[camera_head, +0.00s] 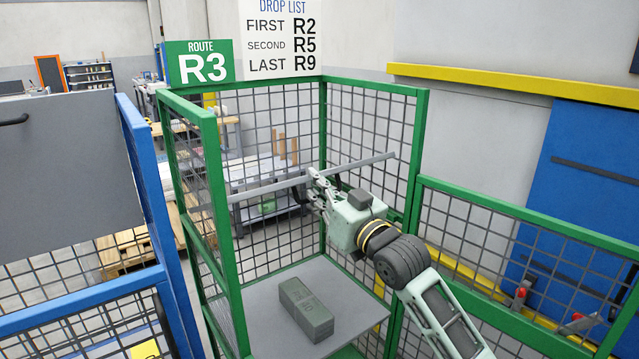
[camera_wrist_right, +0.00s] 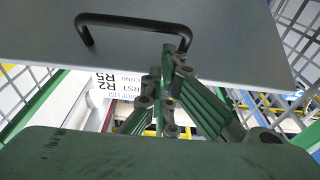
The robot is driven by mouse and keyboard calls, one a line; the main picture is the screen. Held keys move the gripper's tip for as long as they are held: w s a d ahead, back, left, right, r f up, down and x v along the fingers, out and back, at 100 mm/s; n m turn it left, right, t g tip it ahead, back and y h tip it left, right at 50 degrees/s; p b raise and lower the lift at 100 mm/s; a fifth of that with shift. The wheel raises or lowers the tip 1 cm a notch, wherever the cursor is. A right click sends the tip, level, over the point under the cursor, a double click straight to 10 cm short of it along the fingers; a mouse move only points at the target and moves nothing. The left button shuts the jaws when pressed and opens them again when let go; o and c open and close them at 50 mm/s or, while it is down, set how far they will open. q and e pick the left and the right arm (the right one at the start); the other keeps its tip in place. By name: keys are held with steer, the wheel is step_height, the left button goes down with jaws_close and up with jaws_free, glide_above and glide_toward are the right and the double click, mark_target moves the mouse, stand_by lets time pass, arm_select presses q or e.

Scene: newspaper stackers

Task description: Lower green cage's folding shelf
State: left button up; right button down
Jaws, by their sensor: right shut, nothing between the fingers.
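The green cage (camera_head: 213,165), under the R3 route sign (camera_head: 201,62), stands in the middle of the head view. Its folding shelf (camera_head: 350,166) shows there almost edge-on, as a thin grey strip across the cage. In the right wrist view the shelf is a broad grey panel (camera_wrist_right: 230,35) with a black bar handle (camera_wrist_right: 130,20). My right gripper (camera_head: 316,186) is shut and empty at the shelf. In the right wrist view its fingertips (camera_wrist_right: 169,52) overlap the handle's right end; I cannot tell whether they touch it. My left gripper is not in view.
A grey-green box (camera_head: 306,311) lies on the cage's lower deck (camera_head: 352,288). A blue cage (camera_head: 150,190) with an upright grey panel (camera_head: 70,165) stands close on the left. A lower green mesh cage side (camera_head: 520,233) is on the right.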

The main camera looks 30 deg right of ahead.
steer(key=shift+f, duration=0.35)
